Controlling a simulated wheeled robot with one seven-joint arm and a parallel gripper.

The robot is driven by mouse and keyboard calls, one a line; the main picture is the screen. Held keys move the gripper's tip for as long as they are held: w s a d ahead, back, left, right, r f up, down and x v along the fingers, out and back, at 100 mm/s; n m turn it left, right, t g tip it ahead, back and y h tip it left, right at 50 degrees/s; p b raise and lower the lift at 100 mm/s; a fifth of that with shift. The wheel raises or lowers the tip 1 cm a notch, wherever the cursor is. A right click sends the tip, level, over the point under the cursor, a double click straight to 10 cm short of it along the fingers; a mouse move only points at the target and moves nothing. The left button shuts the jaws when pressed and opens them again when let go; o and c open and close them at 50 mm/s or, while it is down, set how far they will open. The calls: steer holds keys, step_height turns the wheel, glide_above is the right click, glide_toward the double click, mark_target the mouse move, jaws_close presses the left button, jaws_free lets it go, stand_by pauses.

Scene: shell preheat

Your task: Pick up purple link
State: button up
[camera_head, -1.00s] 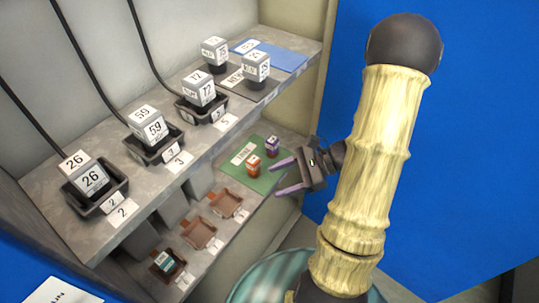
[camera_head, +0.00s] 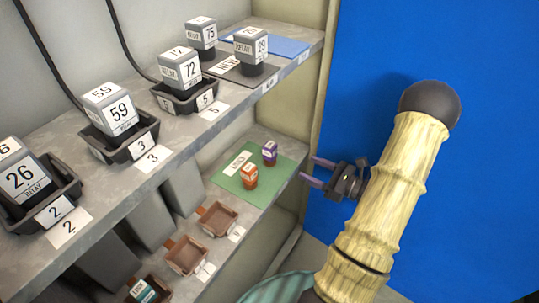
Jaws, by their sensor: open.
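The purple link (camera_head: 269,152) is a small upright block with a pale label, standing on the green mat (camera_head: 231,183) on the lower shelf. An orange link (camera_head: 249,176) stands just in front of it on the same mat. My gripper (camera_head: 309,171) is open and empty, with its two purple fingers pointing left toward the shelf. It is to the right of the purple link and apart from it, near the shelf's front edge.
The upper shelf (camera_head: 150,193) overhangs the lower one and carries relay blocks in black trays, such as relay 59 (camera_head: 110,108). Brown trays (camera_head: 217,218) sit left of the mat, one holding a teal link (camera_head: 142,291). A blue wall (camera_head: 430,45) stands right.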

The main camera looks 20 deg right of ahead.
steer(key=b, duration=0.3)
glide_toward(265, 145)
steer(key=w+a, duration=0.1)
steer(key=w+f, duration=0.1)
steer(key=w, duration=0.1)
steer(key=w+a+f, duration=0.1)
steer(key=shift+w+a, duration=0.2)
steer(key=shift+a, duration=0.15)
steer(key=shift+w+r, duration=0.1)
steer(key=shift+r, duration=0.05)
steer(key=shift+a, duration=0.1)
steer(key=x, duration=0.1)
steer(key=b+x, duration=0.1)
steer(key=x, duration=0.1)
steer(key=b+x, duration=0.1)
steer(key=x, duration=0.1)
steer(key=shift+w+d+r, duration=0.2)
steer(key=shift+w+r, duration=0.1)
steer(key=shift+r, duration=0.05)
steer(key=shift+c, duration=0.2)
steer(key=c, duration=1.1)
steer(key=shift+r, duration=0.1)
